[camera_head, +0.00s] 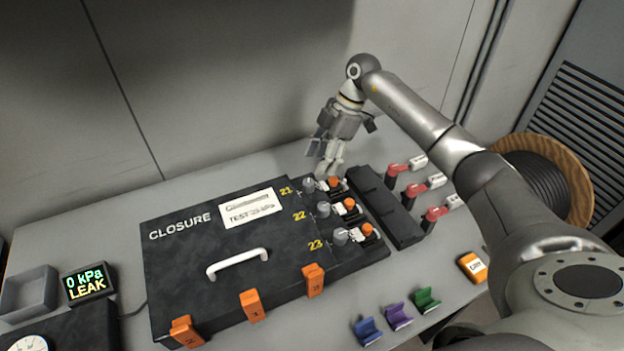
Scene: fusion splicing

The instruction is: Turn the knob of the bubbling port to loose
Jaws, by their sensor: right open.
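The black closure box (190,260) lies on the table with three ports along its right side, marked 21, 22 and 23. Port 21 (333,184), port 22 (345,207) and port 23 (362,233) each show an orange knob and a grey round part. I cannot make out bubbles at any port. My right gripper (326,170) is open and points down at port 21, at the far end of the row. Its fingertips partly overlap that port; whether they touch it I cannot tell. My left gripper is not in view.
A display (87,284) reads 0 kPa LEAK. Orange latches (251,305) line the box's front edge. A black bar (385,205) and red-handled tools (433,215) stand right of the ports. Blue, purple and green holders (398,316) sit at the front. A cable reel (545,180) stands at right.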

